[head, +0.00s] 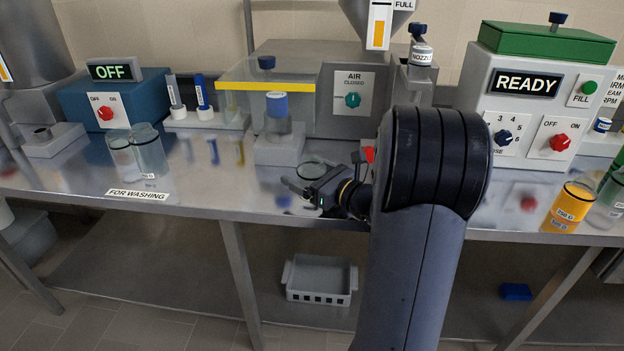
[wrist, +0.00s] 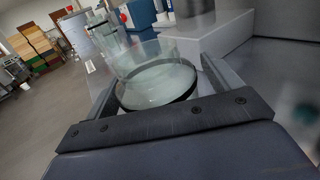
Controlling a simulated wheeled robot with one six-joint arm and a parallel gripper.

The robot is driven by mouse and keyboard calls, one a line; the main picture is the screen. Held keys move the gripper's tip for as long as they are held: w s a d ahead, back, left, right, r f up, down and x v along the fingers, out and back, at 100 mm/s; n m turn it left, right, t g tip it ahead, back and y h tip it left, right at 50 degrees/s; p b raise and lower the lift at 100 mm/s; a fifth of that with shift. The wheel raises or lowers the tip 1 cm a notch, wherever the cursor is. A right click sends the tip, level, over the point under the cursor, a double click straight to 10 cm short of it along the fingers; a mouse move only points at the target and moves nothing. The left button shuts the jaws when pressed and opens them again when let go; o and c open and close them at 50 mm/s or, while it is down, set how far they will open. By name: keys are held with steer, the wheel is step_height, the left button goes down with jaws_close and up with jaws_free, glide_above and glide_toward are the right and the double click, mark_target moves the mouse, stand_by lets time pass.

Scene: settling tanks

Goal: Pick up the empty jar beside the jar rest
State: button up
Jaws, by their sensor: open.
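The empty clear glass jar (head: 312,167) is on the steel bench, just right of the pale grey jar rest (head: 278,152). My gripper (head: 305,187) is open and low over the bench at the clear jar, coming in from the right. In the wrist view the clear glass jar (wrist: 155,80) shows between the two spread fingers (wrist: 160,85). I cannot tell whether either finger touches it. My gripper and arm partly hide the jar's lower part in the head view.
Two clear jars (head: 138,150) stand at the left by the FOR WASHING label (head: 139,195). The AIR unit (head: 350,98) stands behind. The READY machine (head: 535,105) and an orange-filled jar (head: 572,205) are at the right. The bench's front edge is close to my gripper.

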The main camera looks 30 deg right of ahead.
steer(key=shift+w+a, duration=0.1)
steer(key=shift+w, duration=0.1)
steer(key=shift+c, duration=0.6)
steer(key=c, duration=1)
